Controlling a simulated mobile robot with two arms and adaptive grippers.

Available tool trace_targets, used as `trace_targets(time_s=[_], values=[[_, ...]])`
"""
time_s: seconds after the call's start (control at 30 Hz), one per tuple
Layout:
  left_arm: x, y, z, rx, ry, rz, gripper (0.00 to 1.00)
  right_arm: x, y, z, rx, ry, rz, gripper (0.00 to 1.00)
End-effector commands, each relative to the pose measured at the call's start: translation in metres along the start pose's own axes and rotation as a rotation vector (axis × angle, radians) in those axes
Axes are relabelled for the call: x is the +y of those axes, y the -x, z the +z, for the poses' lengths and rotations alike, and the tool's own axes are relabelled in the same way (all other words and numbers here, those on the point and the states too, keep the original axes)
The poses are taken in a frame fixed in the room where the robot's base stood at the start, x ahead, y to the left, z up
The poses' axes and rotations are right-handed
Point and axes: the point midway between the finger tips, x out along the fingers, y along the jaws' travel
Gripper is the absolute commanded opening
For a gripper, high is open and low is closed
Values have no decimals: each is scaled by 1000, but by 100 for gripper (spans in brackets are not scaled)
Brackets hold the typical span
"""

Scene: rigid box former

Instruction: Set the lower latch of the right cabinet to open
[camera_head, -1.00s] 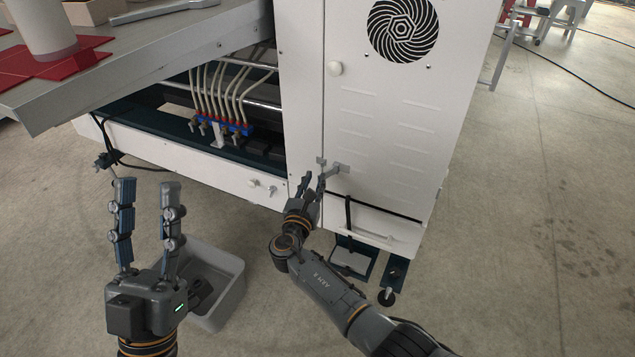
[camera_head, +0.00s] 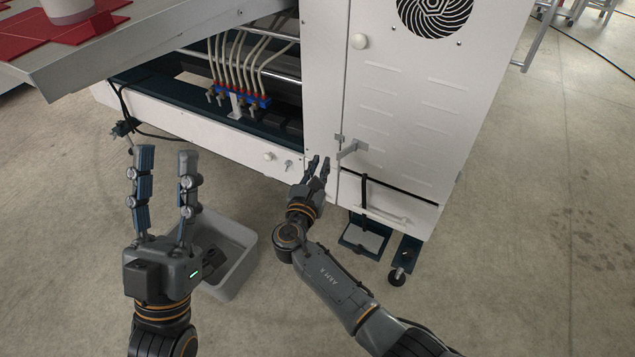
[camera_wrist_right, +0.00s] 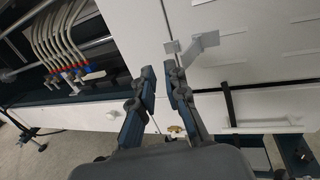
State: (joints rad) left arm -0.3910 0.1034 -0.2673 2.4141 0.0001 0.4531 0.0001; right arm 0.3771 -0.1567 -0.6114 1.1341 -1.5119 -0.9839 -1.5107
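The right cabinet (camera_head: 410,125) is white, with a round vent and a closed door. The latch also shows in the right wrist view (camera_wrist_right: 198,46), just right of and beyond my fingertips. My right gripper (camera_head: 319,161) is open with a narrow gap, empty, left of and slightly below the latch, seemingly apart from it. It also shows in the wrist view (camera_wrist_right: 160,72). My left gripper (camera_head: 166,152) is open and empty, away from the cabinet.
A round white knob (camera_head: 359,41) sits higher on the door. A grey bin (camera_head: 240,272) stands on the floor behind my left gripper. A metal table (camera_head: 100,60) juts in at the upper left. Hoses (camera_head: 238,62) run inside the open machine bay.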

Motion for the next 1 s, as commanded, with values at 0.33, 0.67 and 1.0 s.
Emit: trace_targets(time_s=[0.33,0.67,1.0], values=[[0,0,0,0,0,0,40,-7,58,-4,5,6,-17,14],[0,0,0,1,0,0,40,-8,65,-4,5,8,-21,14],[0,0,0,0,0,0,40,-9,65,-6,14,-10,-15,14]])
